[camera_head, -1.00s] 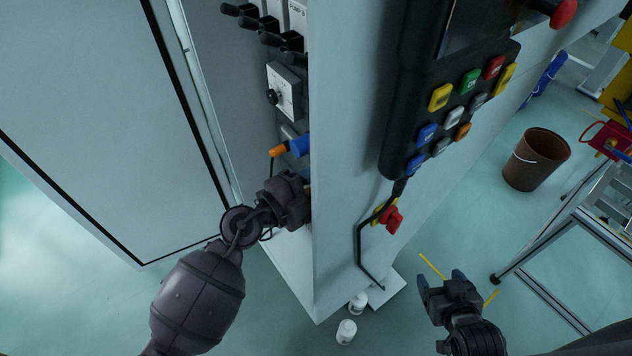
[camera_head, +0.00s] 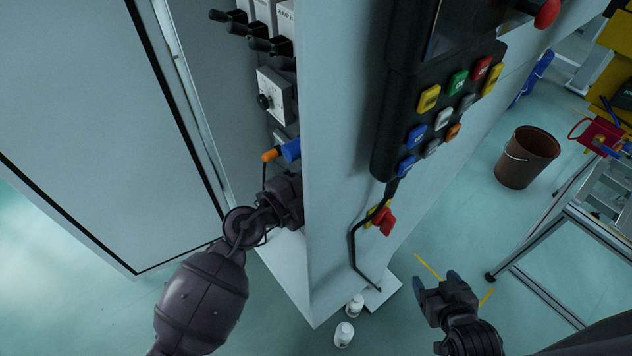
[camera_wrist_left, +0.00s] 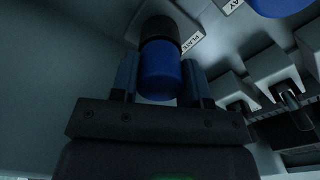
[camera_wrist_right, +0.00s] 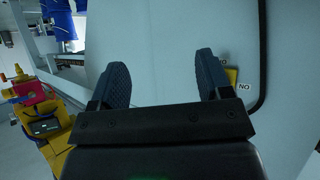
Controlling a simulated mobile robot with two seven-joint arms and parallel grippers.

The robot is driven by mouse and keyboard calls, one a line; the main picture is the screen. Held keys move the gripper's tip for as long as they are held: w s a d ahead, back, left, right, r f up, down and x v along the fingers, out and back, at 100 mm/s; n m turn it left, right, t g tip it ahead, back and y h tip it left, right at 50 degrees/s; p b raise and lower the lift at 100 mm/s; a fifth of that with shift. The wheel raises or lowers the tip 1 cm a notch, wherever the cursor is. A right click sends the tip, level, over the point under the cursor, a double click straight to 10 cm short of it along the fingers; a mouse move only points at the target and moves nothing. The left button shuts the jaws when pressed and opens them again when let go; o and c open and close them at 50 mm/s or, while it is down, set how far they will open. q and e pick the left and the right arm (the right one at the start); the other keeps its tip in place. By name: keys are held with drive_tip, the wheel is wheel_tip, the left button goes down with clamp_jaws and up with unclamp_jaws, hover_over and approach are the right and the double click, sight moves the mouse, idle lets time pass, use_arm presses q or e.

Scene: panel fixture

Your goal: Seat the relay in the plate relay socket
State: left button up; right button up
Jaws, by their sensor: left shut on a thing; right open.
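My left gripper (camera_wrist_left: 162,90) is shut on a blue cylindrical piece (camera_wrist_left: 160,76), which I take to be the relay. A black round collar (camera_wrist_left: 161,32) sits at the far end of the piece, beside a label reading "PLATE" (camera_wrist_left: 193,43). I cannot tell whether the collar is the socket or part of the piece, nor whether it is seated. In the head view the left gripper (camera_head: 288,198) reaches inside the cabinet, its fingers and the held piece hidden behind the cabinet edge. My right gripper (camera_head: 436,285) is open and empty outside the cabinet; its spread fingers show in the right wrist view (camera_wrist_right: 162,78).
A blue and orange part (camera_head: 287,150) is just above the left gripper, below a dial box (camera_head: 272,95) and black levers (camera_head: 262,43). A black button pendant (camera_head: 420,110) hangs on the cabinet's outer face. White bottles (camera_head: 345,334) stand on the floor below.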

use_arm(q)
drive_tip(key=shift+w+d, duration=0.1)
drive_tip(key=shift+d, duration=0.05)
use_arm(e)
drive_tip(key=shift+w+r, duration=0.1)
use_arm(q)
drive_tip(key=o, duration=1)
drive_tip(key=shift+d, duration=0.1)
drive_tip(key=shift+o, duration=0.6)
drive_tip(key=v, duration=1)
drive_tip(key=shift+s+a+b, duration=0.2)
drive_tip(key=shift+a+b, duration=0.15)
use_arm(e)
drive_tip(key=shift+s+d+f, duration=0.1)
drive_tip(key=shift+s+f, duration=0.55)
drive_tip(key=shift+f, duration=0.35)
